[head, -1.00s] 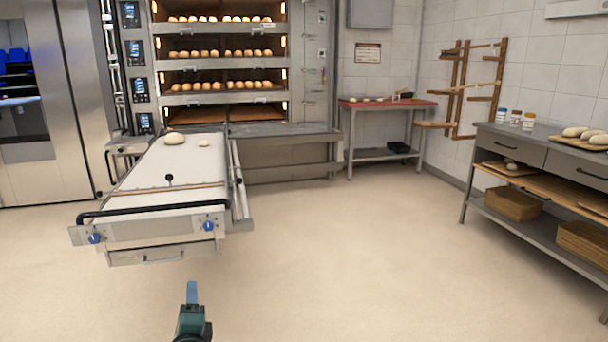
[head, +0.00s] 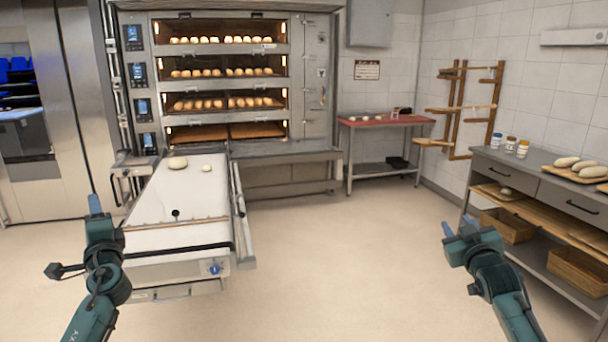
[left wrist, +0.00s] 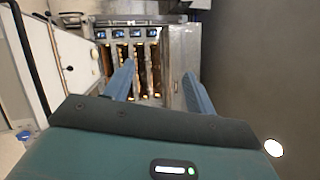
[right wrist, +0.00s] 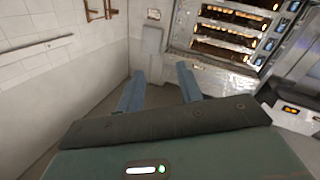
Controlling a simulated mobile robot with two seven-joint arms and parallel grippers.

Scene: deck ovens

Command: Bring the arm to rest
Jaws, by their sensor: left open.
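My left gripper (head: 95,204) is raised at the left of the head view, in front of the loader's near left part. In the left wrist view its two blue fingers (left wrist: 160,88) stand apart with nothing between them. My right gripper (head: 455,232) is raised over open floor at the right of the head view. Its fingers (right wrist: 160,88) stand apart and empty in the right wrist view. Neither gripper touches anything that I can see.
A white-topped loader (head: 150,236) with two dough pieces (head: 178,163) stands before the deck oven (head: 222,82), whose decks hold several loaves. A red-topped table (head: 385,121) is at the back. A steel workbench (head: 545,180) stands right. The middle floor is clear.

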